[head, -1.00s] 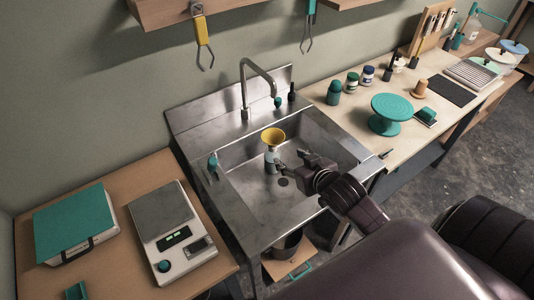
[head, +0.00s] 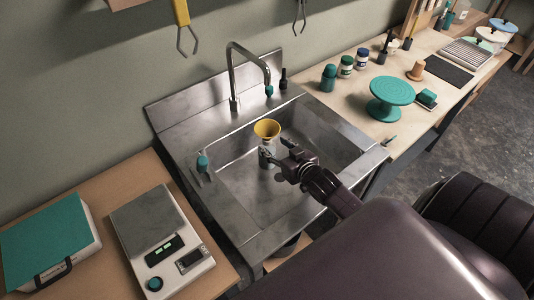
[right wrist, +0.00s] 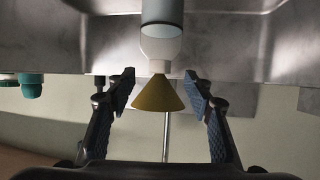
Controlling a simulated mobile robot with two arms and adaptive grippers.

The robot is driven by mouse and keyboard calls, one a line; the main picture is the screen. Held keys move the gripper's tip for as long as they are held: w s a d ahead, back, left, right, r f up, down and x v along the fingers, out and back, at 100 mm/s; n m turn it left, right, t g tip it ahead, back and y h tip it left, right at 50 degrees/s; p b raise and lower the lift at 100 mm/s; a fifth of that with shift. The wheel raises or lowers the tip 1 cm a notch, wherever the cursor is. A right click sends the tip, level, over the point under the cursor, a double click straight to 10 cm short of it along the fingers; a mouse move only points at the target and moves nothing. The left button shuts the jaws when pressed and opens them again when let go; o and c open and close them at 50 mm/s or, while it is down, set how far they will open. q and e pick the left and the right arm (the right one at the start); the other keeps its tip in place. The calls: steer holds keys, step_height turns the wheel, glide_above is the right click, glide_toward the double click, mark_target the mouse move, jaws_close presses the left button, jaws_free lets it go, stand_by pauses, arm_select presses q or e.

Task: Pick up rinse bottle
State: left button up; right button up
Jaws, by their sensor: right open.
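The rinse bottle (head: 268,147) stands in the steel sink, with a yellow funnel (head: 266,129) on its top. In the right wrist view the picture is upside down: the bottle (right wrist: 162,28) has a grey lower body and a white shoulder, and the funnel (right wrist: 160,95) shows below it. My right gripper (head: 277,152) is open beside the bottle, partly covering its lower part. In the right wrist view its two fingers (right wrist: 160,75) stand apart to either side of the funnel and bottle neck. I cannot tell whether they touch. My left gripper is not in view.
The sink walls (head: 325,150) surround the bottle, and a faucet (head: 232,80) rises behind it. A scale (head: 160,240) stands on the left table. A teal turntable (head: 390,90) and several small jars stand on the right bench. The sink floor left of the bottle is clear.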

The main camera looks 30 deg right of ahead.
mark_target(269, 143)
steer(key=shift+w+f, duration=0.25)
steer(key=shift+w, duration=0.2)
steer(key=x, duration=0.4)
steer(key=shift+w+d+f, duration=0.1)
steer(key=shift+w, duration=0.15)
steer(key=shift+w+f, duration=0.15)
steer(key=shift+w, duration=0.15)
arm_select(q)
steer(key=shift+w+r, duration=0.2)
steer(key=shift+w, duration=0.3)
arm_select(e)
steer(key=shift+c, duration=0.7)
steer(key=shift+s, duration=0.1)
jaws_close()
